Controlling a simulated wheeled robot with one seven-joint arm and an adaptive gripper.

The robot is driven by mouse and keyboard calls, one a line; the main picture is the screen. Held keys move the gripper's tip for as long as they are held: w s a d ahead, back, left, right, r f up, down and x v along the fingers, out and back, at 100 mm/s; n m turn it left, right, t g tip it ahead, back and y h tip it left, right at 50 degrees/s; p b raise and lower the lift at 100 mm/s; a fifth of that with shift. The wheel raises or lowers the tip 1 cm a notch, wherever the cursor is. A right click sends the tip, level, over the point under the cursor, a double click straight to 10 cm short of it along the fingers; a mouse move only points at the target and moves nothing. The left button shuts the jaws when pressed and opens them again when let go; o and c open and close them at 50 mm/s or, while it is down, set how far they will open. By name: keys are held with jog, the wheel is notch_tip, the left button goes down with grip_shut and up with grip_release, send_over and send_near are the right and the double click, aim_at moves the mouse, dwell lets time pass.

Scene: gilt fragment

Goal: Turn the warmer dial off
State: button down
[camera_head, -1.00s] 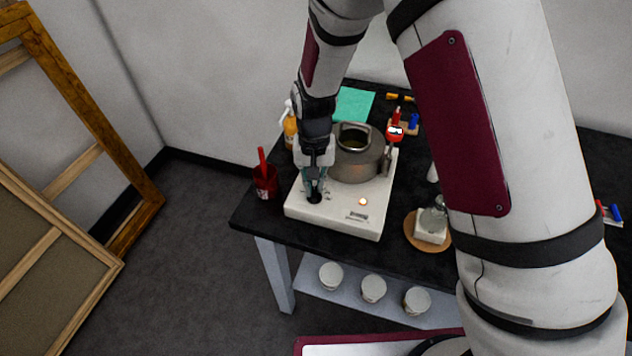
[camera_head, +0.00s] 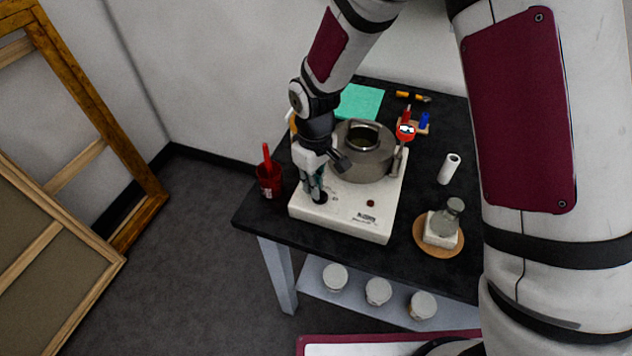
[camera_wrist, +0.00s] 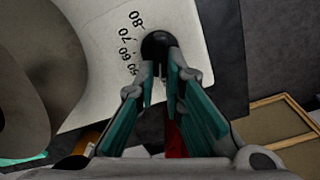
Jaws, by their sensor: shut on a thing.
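The white warmer (camera_head: 350,213) stands on the black table with a grey metal pot (camera_head: 366,160) on it. Its black dial (camera_head: 320,198) is at the front left of the top. My gripper (camera_head: 316,190) reaches down over the dial and is shut on it. In the wrist view the dial (camera_wrist: 158,46) is a round black knob between the fingertips of my gripper (camera_wrist: 167,72), next to printed numbers such as 60, 70 and 80. The lamp (camera_head: 370,203) on the warmer is dark red and unlit. The dial's pointer is hidden.
A red cup (camera_head: 269,180) with a red handle stands left of the warmer. Picture frames (camera_head: 75,100) lean at far left.

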jog(key=shift+n, duration=0.6)
jog(key=c, duration=1.7)
grip_release()
jog(key=shift+s, duration=0.1)
notch_tip(320, 180, up, 12)
